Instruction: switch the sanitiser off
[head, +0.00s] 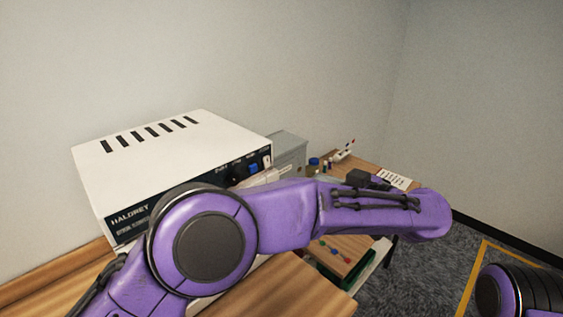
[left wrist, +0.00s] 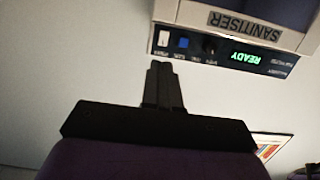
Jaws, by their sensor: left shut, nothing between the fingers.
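The sanitiser (head: 165,150) is a white box with dark top vents and a dark front panel, standing on a wooden surface at the left of the head view. In the left wrist view its panel (left wrist: 286,66) appears upside down, with a white switch (left wrist: 164,39), a blue button (left wrist: 183,43), a dark knob (left wrist: 209,46) and a lit green READY display (left wrist: 247,59). My left gripper (left wrist: 158,66) is shut and empty, its tips pointing at the panel near the white switch; I cannot tell whether they touch. My left forearm hides part of the sanitiser's front in the head view.
A grey box (head: 289,148) stands right of the sanitiser. Farther right, a wooden table holds a blue-capped container (head: 314,163), a white card (head: 395,179) and small coloured items (head: 334,251). Yellow tape (head: 474,270) marks the carpet. My right arm shows at lower right.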

